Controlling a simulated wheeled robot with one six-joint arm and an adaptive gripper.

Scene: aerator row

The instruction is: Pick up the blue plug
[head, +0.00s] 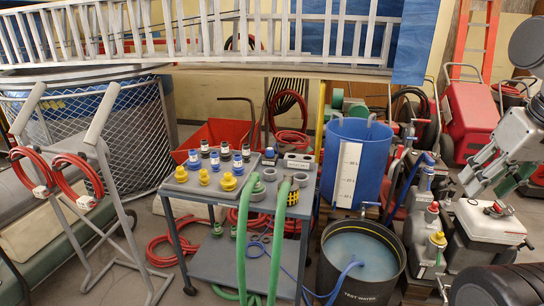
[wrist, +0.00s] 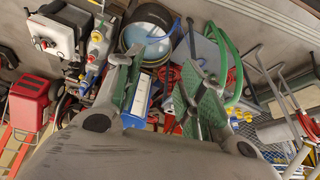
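My gripper (head: 487,187) is at the right edge of the head view, far from the tray. In the wrist view my gripper (wrist: 163,65) has its fingers apart with nothing between them.
Green hoses (head: 241,235) hang over the grey cart (head: 215,262). A blue barrel (head: 370,150) and a black water bucket (head: 360,287) stand between my gripper and the tray. A white-lidded box (head: 490,222) and pumps are near my arm. A ladder lies behind.

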